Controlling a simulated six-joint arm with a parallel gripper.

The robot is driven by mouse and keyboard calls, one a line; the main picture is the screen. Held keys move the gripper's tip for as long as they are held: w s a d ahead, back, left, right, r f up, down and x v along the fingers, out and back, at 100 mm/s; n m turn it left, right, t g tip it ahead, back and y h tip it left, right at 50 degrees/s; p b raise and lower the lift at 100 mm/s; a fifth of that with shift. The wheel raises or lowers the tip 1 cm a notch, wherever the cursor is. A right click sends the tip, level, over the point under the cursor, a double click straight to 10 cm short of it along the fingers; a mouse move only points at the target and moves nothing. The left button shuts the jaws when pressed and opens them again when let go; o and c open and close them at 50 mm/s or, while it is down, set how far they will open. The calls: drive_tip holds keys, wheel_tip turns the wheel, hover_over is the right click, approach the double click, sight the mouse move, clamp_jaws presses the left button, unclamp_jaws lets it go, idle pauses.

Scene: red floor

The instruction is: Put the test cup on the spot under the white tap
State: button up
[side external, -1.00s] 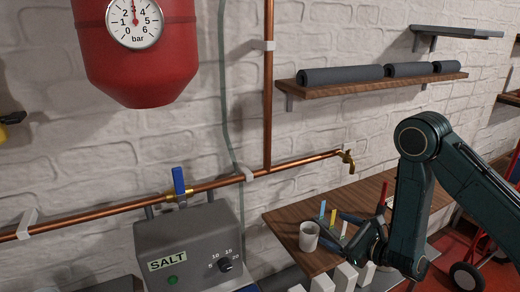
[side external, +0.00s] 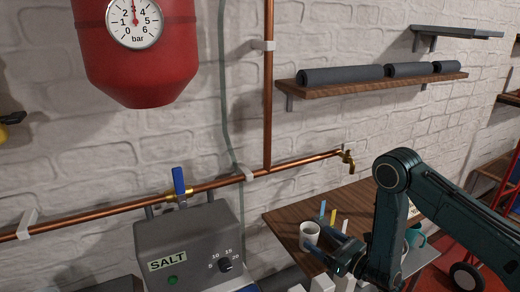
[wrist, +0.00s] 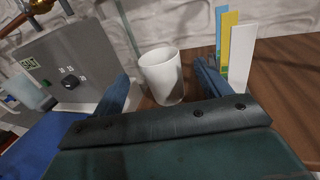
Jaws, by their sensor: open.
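A plain white cup (side external: 309,234) stands upright near the left end of a wooden worktop. It also shows in the wrist view (wrist: 162,80). My gripper (side external: 320,240) is open and low beside the cup. In the wrist view its two blue-grey fingers (wrist: 163,72) are spread, one on each side of the cup's picture. I cannot tell whether either finger touches it. A brass tap (side external: 347,162) ends the copper pipe above the back of the worktop. I see no white tap, and no marked spot can be made out.
Blue, yellow and white upright strips (wrist: 232,50) stand right of the cup. A grey SALT box (side external: 190,245) stands to the left. A teal mug (side external: 416,237) is partly hidden behind my arm. The wooden worktop (side external: 362,198) is bare below the tap.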

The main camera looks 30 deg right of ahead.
sight(303, 226)
drive_tip(key=shift+x, duration=0.85)
drive_tip(key=shift+x, duration=2.45)
drive_tip(key=shift+c, duration=0.3)
drive_tip(key=c, duration=1.1)
drive_tip(key=shift+o, duration=0.2)
drive_tip(key=shift+r, duration=0.25)
wheel_tip(303, 226, up, 10)
drive_tip(key=shift+f, duration=0.25)
